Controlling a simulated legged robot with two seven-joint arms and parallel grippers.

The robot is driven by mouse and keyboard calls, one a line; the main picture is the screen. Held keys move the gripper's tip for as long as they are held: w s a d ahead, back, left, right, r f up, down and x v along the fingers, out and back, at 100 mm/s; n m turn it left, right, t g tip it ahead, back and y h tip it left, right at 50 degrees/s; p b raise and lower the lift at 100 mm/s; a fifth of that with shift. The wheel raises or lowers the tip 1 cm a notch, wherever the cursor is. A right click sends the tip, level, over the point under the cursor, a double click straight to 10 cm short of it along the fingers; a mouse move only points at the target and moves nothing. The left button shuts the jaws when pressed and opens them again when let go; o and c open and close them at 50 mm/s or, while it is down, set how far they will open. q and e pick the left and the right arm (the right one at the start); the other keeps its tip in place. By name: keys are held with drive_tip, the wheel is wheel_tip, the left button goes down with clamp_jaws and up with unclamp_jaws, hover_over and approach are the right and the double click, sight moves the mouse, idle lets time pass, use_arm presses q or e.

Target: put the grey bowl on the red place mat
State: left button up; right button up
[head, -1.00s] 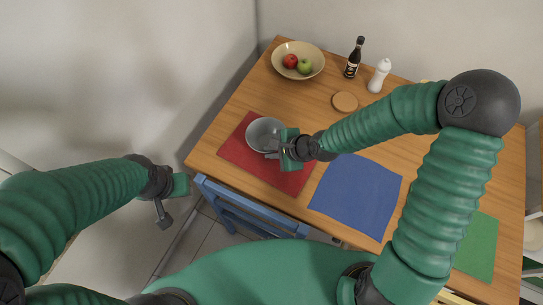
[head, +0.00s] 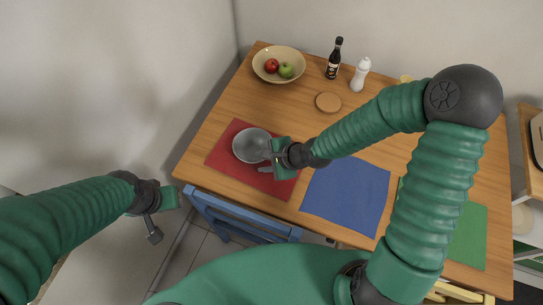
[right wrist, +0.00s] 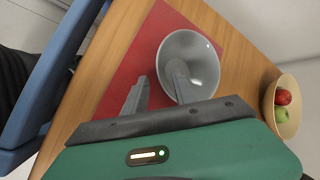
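The grey bowl (head: 251,146) sits upright on the red place mat (head: 222,156), towards its upper middle. In the right wrist view the bowl (right wrist: 200,62) is seen from above, empty, on the red mat (right wrist: 128,62). My right gripper (head: 266,160) is at the bowl's near right rim. In the right wrist view its two fingers (right wrist: 158,84) stand apart, one outside the bowl and one over its inside, with the rim between them. My left gripper (head: 160,217) hangs empty left of the table; its opening is not clear.
A blue mat (head: 347,195) and a green mat (head: 468,235) lie to the right. A fruit bowl (head: 289,54), a dark bottle (head: 334,58), a white shaker (head: 360,75) and a round coaster (head: 328,102) stand farther back. A blue chair (head: 240,216) is at the near edge.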

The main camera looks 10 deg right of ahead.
drive_tip(key=s+d+r+n+g+h+p, duration=0.2)
drive_tip(key=s+d+r+n+h, duration=0.3)
drive_tip(key=s+d+r+n, duration=0.6)
drive_tip(key=d+n+p, duration=0.1)
drive_tip(key=d+n, duration=0.1)
drive_tip(key=n, duration=0.3)
drive_tip(key=shift+r+n+g+p, duration=0.3)
drive_tip(key=shift+r+g+p, duration=0.05)
drive_tip(key=shift+g, duration=0.05)
drive_tip(key=shift+s+a, duration=0.1)
drive_tip(key=shift+s, duration=0.1)
